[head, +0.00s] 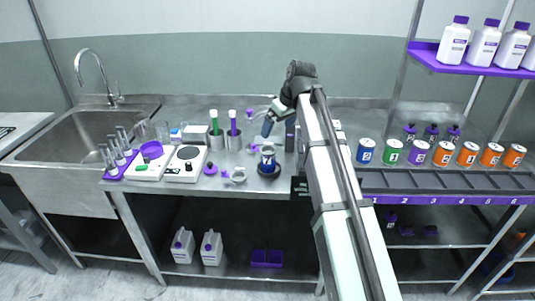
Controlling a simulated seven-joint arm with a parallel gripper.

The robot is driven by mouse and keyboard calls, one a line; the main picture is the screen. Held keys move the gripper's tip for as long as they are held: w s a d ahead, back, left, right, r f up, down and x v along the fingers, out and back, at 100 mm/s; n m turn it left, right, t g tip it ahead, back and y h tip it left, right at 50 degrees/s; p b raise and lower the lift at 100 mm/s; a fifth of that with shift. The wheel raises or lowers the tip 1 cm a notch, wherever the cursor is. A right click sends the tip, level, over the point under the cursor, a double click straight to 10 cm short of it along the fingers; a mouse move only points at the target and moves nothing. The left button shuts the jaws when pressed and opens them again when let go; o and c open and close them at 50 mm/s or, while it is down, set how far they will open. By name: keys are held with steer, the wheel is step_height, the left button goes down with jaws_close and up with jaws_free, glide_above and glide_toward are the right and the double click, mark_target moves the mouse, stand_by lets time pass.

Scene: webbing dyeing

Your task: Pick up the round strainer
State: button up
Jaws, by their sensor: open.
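My gripper (267,128) hangs over the steel counter, pointing down; its fingers are small here, and it is open with nothing seen between them. Several small pale pieces with purple ends lie near it, and I cannot tell for sure which is the round strainer. One pale, roundish piece with a purple end (238,175) lies near the counter's front edge, below and left of my gripper. Another pale piece (262,112) lies behind, partly hidden by my gripper.
Two steel cups with a green and a purple stick stand left. White scales (185,164), glass tubes and a sink (85,135) are further left. Several coloured cans line the right.

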steer(key=w+r, duration=0.1)
steer(key=w, duration=0.1)
glide_above(268, 148)
steer(key=s+d, duration=0.1)
steer(key=d, duration=0.1)
steer(key=f, duration=0.7)
steer(key=shift+s+a+f, duration=0.1)
steer(key=shift+a, duration=0.1)
steer(key=shift+x, duration=2.7)
steer(key=shift+s+d, duration=0.1)
steer(key=shift+s, duration=0.1)
steer(key=c, duration=1)
